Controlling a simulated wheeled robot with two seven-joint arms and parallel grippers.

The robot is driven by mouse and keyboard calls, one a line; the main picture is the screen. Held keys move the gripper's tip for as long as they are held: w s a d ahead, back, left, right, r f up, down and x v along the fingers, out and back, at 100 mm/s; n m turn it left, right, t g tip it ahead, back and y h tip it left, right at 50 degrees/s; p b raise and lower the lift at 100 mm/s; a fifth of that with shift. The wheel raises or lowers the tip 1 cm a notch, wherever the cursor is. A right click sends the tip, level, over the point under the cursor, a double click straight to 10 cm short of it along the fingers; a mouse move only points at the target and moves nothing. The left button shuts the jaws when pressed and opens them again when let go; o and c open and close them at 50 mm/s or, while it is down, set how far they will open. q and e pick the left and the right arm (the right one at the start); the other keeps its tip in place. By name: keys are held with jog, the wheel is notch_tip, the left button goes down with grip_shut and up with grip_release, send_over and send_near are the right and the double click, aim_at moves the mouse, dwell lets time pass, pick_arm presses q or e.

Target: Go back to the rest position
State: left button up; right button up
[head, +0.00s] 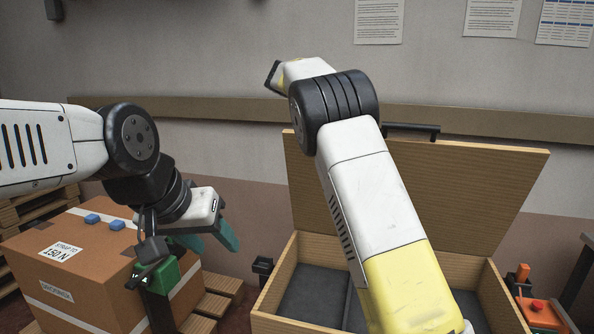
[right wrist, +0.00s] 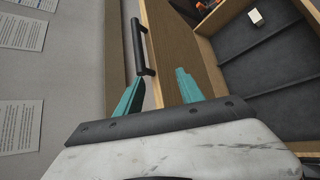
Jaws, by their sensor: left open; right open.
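My left gripper (head: 212,243) is open, with teal fingers pointing down beside the strapped cardboard box at the left. A green-and-black device (head: 165,278) shows just below it; I cannot tell whether they touch. My right arm rises across the middle of the head view, in front of the open wooden crate (head: 530,205), and its gripper is hidden there. In the right wrist view my right gripper (right wrist: 160,76) is open, with nothing seen between its fingers. The black lid handle (right wrist: 139,45) lies just beyond the fingertips, near the lid's edge.
The cardboard box (head: 80,262) carries blue pieces (head: 92,219) on top and stands on wooden pallets (head: 215,300). The crate's lid (head: 470,185) stands raised toward the wall rail (head: 220,108). An orange-red device (head: 538,310) is at the right of the crate.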

jog(key=s+d+f+m+y, duration=0.2)
jog(key=s+d+f+y, duration=0.15)
jog(key=s, duration=0.45)
jog(key=s+d+f+m+y, duration=0.2)
jog(key=s+d+y, duration=0.25)
jog(key=s, duration=0.35)
jog(key=s+a+f+m+y, duration=0.2)
jog(key=s+a, duration=0.1)
jog(key=s, duration=0.5)
jog(key=s+a+f+m+t+y, duration=0.1)
jog(key=s+a+f+y, duration=0.1)
jog(key=s, duration=0.6)
jog(key=s+a+f+m+t+y, duration=0.1)
jog(key=s+a+f+m+y, duration=0.1)
jog(key=s, duration=0.6)
jog(key=a+f, duration=0.1)
jog(key=a, duration=0.1)
jog(key=shift+s+a+f+m, duration=0.2)
jog(key=shift+a+f+m, duration=0.1)
jog(key=shift+a+f, duration=0.1)
